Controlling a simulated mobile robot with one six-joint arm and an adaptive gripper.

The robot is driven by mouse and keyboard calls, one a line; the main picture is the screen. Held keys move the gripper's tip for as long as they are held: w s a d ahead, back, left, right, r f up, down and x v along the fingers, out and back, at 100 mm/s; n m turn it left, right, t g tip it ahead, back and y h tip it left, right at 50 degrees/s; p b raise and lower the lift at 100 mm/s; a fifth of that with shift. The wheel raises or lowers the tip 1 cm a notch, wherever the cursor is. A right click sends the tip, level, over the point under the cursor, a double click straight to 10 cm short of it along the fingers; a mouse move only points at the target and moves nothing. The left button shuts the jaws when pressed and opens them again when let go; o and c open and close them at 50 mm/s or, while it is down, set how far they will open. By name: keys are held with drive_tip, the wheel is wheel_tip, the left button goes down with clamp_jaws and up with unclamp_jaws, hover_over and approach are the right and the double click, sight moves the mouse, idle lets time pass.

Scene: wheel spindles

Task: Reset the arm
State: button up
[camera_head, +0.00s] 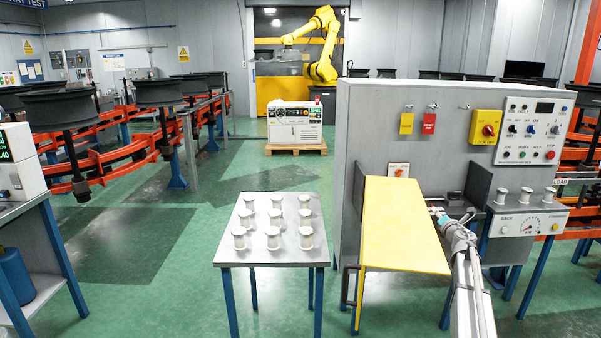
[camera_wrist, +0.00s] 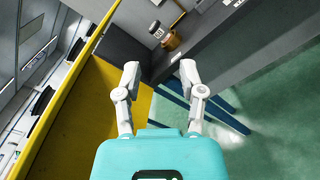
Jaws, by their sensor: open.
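My gripper (camera_wrist: 160,68) is open in the wrist view, its two pale fingers apart with nothing between them. In the head view my arm comes up from the lower right, and its end (camera_head: 447,222) is beside the yellow panel (camera_head: 402,228) of the grey machine. In the wrist view the yellow panel (camera_wrist: 85,110) lies to the left and partly behind the fingers. A small part with a white top and copper-coloured base (camera_wrist: 165,36) stands on a dark surface beyond the fingertips, apart from them. Much of the gripper is too small to make out in the head view.
A small table (camera_head: 272,258) holds several white spindles left of the machine. Three more stand on a grey box (camera_head: 530,222) with a dial at the right. A tall grey control cabinet (camera_head: 375,130) stands behind the panel.

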drive_tip(key=s+a+f+m+g+h, duration=0.1)
drive_tip(key=s+a+f+m+g, duration=0.45)
drive_tip(key=s+a+m, duration=0.5)
drive_tip(key=s+a+f+m+g+h, duration=0.1)
drive_tip(key=s+a+f+m+g, duration=0.45)
drive_tip(key=s, duration=0.75)
drive_tip(key=s+a+f+m+g+h, duration=0.1)
drive_tip(key=s+a+f+m+g, duration=0.3)
drive_tip(key=s+a+f+m, duration=0.5)
drive_tip(key=s+a+r+m+g+y, duration=0.25)
drive_tip(key=s+a, duration=0.55)
drive_tip(key=s, duration=0.5)
wheel_tip(320, 180, up, 15)
drive_tip(key=p, duration=1.5)
drive_tip(key=shift+w+d+f+p, duration=0.15)
drive_tip(key=shift+w+d+p, duration=0.15)
drive_tip(key=shift+p, duration=0.1)
drive_tip(key=shift+g, duration=0.25)
